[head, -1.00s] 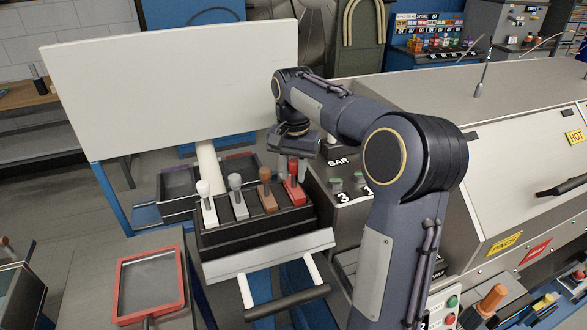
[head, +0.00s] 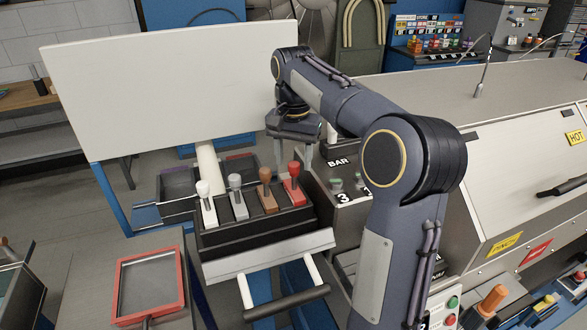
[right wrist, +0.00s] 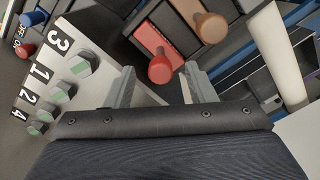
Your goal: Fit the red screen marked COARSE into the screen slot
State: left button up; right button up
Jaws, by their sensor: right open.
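A red-framed screen (head: 151,286) with a grey mesh lies on the grey bench at the lower left of the head view. Its handle points to the bottom edge; I cannot read a mark on it. My right gripper (head: 307,152) is open and empty, above and behind the red lever (head: 293,186) at the right end of a black lever block. In the right wrist view, the red lever's knob (right wrist: 160,69) shows between and beyond the open fingers (right wrist: 160,82), with no visible grip. I cannot make out the screen slot. My left gripper is not in view.
White (head: 207,203), grey (head: 238,197) and brown (head: 267,190) levers stand beside the red one. A numbered knob panel (head: 345,205) is close to the right. A large white board (head: 175,85) stands behind. A black bar handle (head: 288,303) juts out in front.

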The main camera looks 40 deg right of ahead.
jog(key=shift+r, duration=1.7)
jog(key=shift+s, duration=0.1)
